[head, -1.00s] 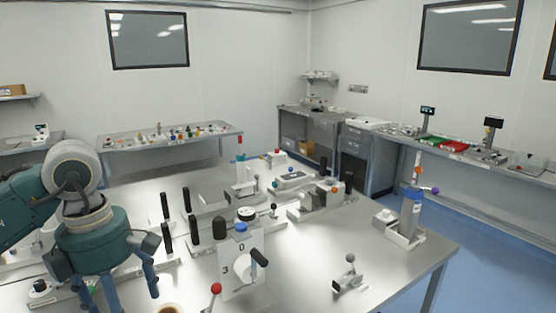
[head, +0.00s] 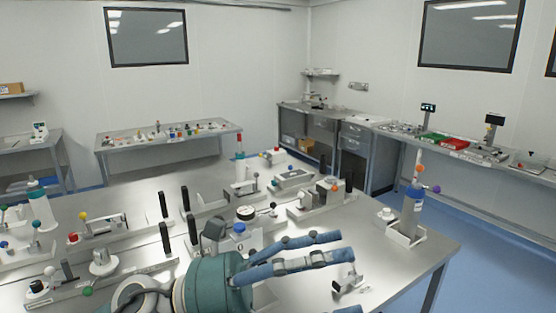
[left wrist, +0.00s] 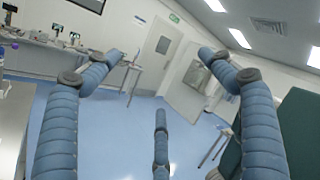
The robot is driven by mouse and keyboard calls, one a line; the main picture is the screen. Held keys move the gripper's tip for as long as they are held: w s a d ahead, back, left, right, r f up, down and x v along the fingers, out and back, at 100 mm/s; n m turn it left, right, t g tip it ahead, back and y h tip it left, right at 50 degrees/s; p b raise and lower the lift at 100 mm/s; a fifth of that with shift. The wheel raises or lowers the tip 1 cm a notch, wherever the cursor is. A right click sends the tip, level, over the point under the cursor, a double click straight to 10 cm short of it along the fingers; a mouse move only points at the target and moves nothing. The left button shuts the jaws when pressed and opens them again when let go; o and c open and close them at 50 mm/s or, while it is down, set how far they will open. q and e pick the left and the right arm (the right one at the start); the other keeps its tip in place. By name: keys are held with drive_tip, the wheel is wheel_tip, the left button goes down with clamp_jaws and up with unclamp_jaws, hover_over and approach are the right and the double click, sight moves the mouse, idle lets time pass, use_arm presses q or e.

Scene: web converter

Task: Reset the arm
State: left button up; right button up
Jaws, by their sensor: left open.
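My left gripper (head: 345,270) has a teal body and blue segmented fingers. In the head view it comes in low over the front middle of the steel table, with its fingers pointing right. In the left wrist view my left gripper (left wrist: 160,78) shows its fingers spread wide, with nothing between them. Beyond them are the room, the blue floor and a door (left wrist: 155,52). My right gripper is in neither view.
The steel table (head: 400,268) carries several fixtures. A small lever block (head: 347,284) stands close to the fingers. A blue-grey cylinder (head: 412,200) stands in a tray at the right. The table's front right corner is bare. Side benches (head: 215,133) line the walls.

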use_arm(q)
drive_tip(key=w+a+n+t+y, duration=0.5)
drive_tip(key=w+a+n+t, duration=0.55)
drive_tip(key=n+t, duration=0.85)
drive_tip(key=w+a+f+n+y, duration=0.5)
drive_tip(key=a+f+n+y, duration=0.3)
drive_tip(key=n, duration=0.3)
drive_tip(key=s+a+f+n+g+y, duration=0.2)
drive_tip(key=a+f+n+y, duration=0.15)
drive_tip(key=f, duration=0.55)
drive_tip(key=s+a+f+n+g+y, duration=0.2)
drive_tip(key=a+f+n+g+y, duration=0.15)
drive_tip(key=f, duration=0.55)
drive_tip(key=s+a+f+n+g, duration=0.3)
drive_tip(key=s+f+g, duration=0.8)
drive_tip(key=s+f, duration=1.2)
wheel_tip(320, 180, down, 26)
drive_tip(key=s+b, duration=0.3)
drive_tip(key=b, duration=0.2)
drive_tip(key=s+a+f+g+b, duration=0.1)
drive_tip(key=s+f+b, duration=0.1)
drive_tip(key=s+f, duration=0.7)
drive_tip(key=s+a+f+g+y+b, duration=0.1)
drive_tip(key=s+f+b, duration=0.2)
drive_tip(key=s+f, duration=0.6)
wheel_tip(320, 180, down, 6)
drive_tip(key=shift+a+r, duration=0.15)
drive_tip(key=shift+r, duration=0.05)
